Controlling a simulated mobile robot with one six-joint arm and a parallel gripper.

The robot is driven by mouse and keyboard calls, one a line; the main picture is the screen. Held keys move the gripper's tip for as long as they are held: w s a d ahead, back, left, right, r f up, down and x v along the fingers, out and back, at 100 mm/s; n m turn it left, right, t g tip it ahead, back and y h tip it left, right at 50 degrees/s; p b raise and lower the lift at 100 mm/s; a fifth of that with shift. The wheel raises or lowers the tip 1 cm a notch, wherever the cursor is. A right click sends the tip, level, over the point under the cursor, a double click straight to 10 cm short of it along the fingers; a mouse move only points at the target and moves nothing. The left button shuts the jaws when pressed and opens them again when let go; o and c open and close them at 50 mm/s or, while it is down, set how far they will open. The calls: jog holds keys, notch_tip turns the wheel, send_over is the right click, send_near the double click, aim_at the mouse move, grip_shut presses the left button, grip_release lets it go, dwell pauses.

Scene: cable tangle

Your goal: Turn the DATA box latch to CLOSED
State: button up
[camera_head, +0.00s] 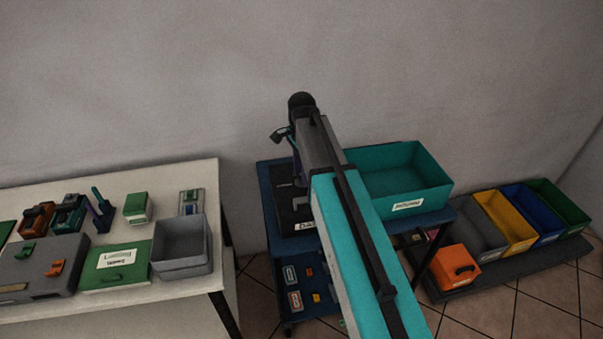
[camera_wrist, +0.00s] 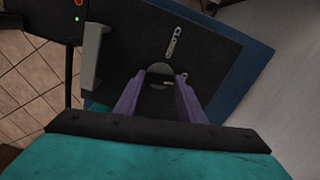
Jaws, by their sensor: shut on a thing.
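The DATA box (camera_head: 290,207) is black and sits on the blue table, partly hidden behind my arm; only the start of its label (camera_head: 307,225) shows. In the wrist view the black box top (camera_wrist: 215,60) carries a white CLOSED marking (camera_wrist: 172,42). Below that marking is a round grey latch hub (camera_wrist: 159,69). My gripper (camera_wrist: 161,80) has its purple fingers on either side of the latch and is shut on it. The latch's handle is mostly hidden between the fingers, so its exact angle cannot be told. In the head view my arm hides the fingertips.
A teal bin (camera_head: 400,180) stands right of the box. A grey bar (camera_wrist: 95,50) lies along the box's left side in the wrist view. A white table (camera_head: 150,300) with boxes is at left. Several coloured bins and an orange box (camera_head: 458,265) are at right.

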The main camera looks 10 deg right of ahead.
jog(key=n, duration=1.1)
jog(key=shift+n+p, duration=0.3)
jog(key=shift+p, duration=0.05)
jog(key=shift+n, duration=2)
jog(key=o, duration=1)
jog(key=shift+o, duration=0.2)
jog(key=shift+r, duration=0.1)
notch_tip(320, 180, up, 14)
jog(key=p, duration=0.9)
jog(key=shift+f, duration=0.2)
jog(key=shift+f, duration=0.1)
